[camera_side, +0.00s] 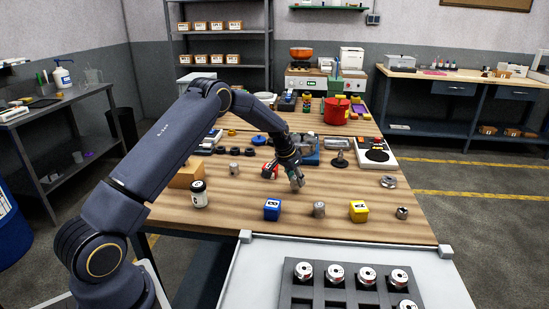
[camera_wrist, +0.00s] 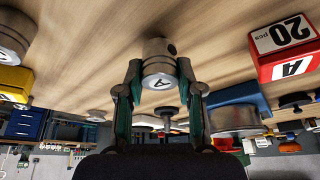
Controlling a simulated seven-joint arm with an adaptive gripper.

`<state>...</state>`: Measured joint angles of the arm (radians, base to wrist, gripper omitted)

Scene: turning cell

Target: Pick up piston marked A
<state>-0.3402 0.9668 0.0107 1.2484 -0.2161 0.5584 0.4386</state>
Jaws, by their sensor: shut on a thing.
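The piston marked A (camera_wrist: 157,65) is a silver metal cylinder with a dark side hole and a white face with a black A. It sits between the two fingertips of my gripper (camera_wrist: 158,82), which is shut on it. In the side view my gripper (camera_side: 296,180) points down over the middle of the wooden table, with the piston small and partly hidden by the fingers. I cannot tell whether the piston touches the table. A red box labelled A and 20 pcs (camera_wrist: 285,48) is beside it in the wrist view; it also shows in the side view (camera_side: 268,170).
A blue box (camera_side: 272,210), a loose piston (camera_side: 319,209), a yellow box (camera_side: 358,211) and a metal part (camera_side: 402,213) stand along the front edge. A dark tray (camera_side: 345,308) with several pistons is in front. A jar (camera_side: 199,195) stands left.

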